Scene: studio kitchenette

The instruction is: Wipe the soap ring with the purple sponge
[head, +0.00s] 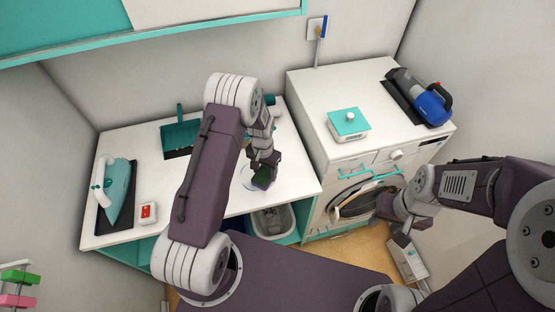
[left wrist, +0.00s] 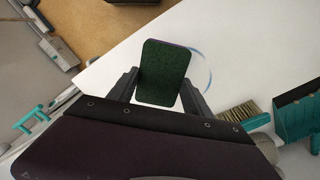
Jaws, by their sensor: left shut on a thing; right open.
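The sponge (left wrist: 166,72) shows a dark green scouring face with a thin purple edge in the left wrist view. My left gripper (left wrist: 160,88) is shut on it, one finger on each side. In the head view the sponge (head: 265,177) is at the tip of my left gripper (head: 264,160), at the white counter; I cannot tell whether it touches the surface. The soap ring (head: 245,176) is a thin pale blue arc beside the sponge, partly hidden by it. The ring also shows in the left wrist view (left wrist: 208,64). My right gripper (head: 402,232) is open and empty in front of the washing machine.
An iron (head: 116,190) and a red-and-white box (head: 148,212) are on the counter's left. A teal dustpan (head: 180,136) and a brush (left wrist: 242,112) are behind the ring. A teal-lidded box (head: 348,124) and a blue handheld appliance (head: 430,106) stand on the higher right top.

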